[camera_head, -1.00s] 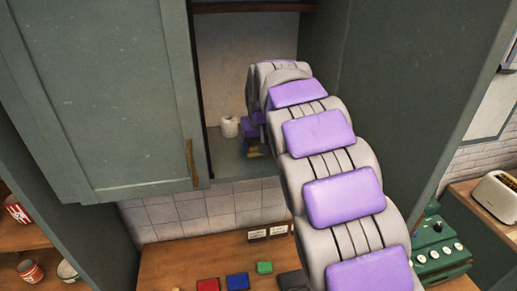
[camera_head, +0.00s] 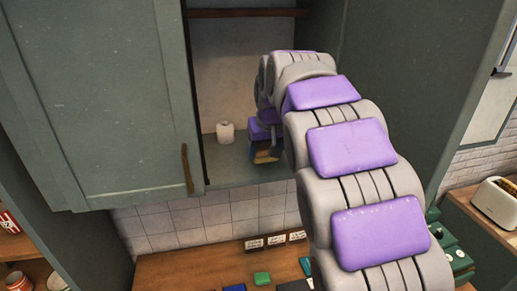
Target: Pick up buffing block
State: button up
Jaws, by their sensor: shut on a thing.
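My gripper (camera_head: 262,143) is at the end of my purple and grey arm, inside the open wall cabinet. It is shut on the buffing block (camera_head: 264,154), a small block with tan and dark sides. The block is just above or at the cabinet's bottom shelf; I cannot tell whether it touches. My arm hides part of the block and the fingers.
A white roll (camera_head: 225,132) stands on the cabinet shelf (camera_head: 225,170), left of the block. The cabinet door (camera_head: 90,100) is at left. Below, a wooden counter (camera_head: 180,270) holds a green block (camera_head: 262,278), small labels and other items. A toaster (camera_head: 495,205) is at right.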

jog(key=s+d+r+b, duration=0.1)
jog(key=s+d+b, duration=0.1)
jog(key=s+d, duration=0.4)
jog(key=s, duration=0.3)
jog(key=shift+d, duration=0.25)
